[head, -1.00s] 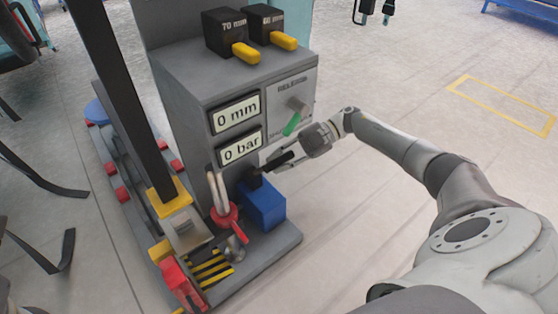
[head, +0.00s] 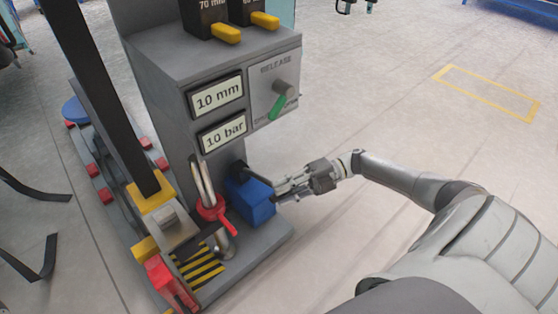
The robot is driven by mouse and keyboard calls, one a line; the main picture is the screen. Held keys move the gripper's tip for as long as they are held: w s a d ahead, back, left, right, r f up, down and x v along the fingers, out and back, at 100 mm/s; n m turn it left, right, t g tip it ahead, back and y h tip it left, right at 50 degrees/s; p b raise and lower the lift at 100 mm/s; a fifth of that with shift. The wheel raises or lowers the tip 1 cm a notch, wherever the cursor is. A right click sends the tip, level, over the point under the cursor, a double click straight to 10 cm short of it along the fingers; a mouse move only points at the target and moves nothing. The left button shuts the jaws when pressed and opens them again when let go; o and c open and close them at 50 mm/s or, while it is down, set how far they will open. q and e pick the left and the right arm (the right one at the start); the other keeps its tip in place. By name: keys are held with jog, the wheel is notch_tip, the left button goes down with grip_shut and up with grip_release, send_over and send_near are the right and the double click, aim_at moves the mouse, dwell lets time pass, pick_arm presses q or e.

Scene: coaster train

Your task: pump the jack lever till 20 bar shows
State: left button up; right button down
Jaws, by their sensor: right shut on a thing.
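The grey jack console (head: 160,85) stands left of centre. Its upper display (head: 217,96) reads 10 mm and its lower display (head: 222,134) reads 10 bar. The black jack lever (head: 262,178) sticks out over the blue pump block (head: 251,203) at the console's foot. My right gripper (head: 281,187) is shut on the lever's outer end, low beside the blue block. The fingers partly hide the lever's end. My left gripper is not in view.
A red collar (head: 211,208) with upright rods stands left of the blue block. Yellow-handled black blocks (head: 228,33) sit on top.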

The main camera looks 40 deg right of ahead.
jog(key=shift+s+f, duration=0.25)
jog(key=shift+f, duration=0.6)
jog(key=shift+s+d+f+b, duration=0.1)
jog(key=shift+s+f+b, duration=0.2)
jog(key=shift+f+b, duration=0.55)
jog(key=shift+f, duration=0.1)
jog(key=c, duration=1.3)
grip_release()
jog(key=shift+w, duration=0.1)
jog(key=v, duration=1.2)
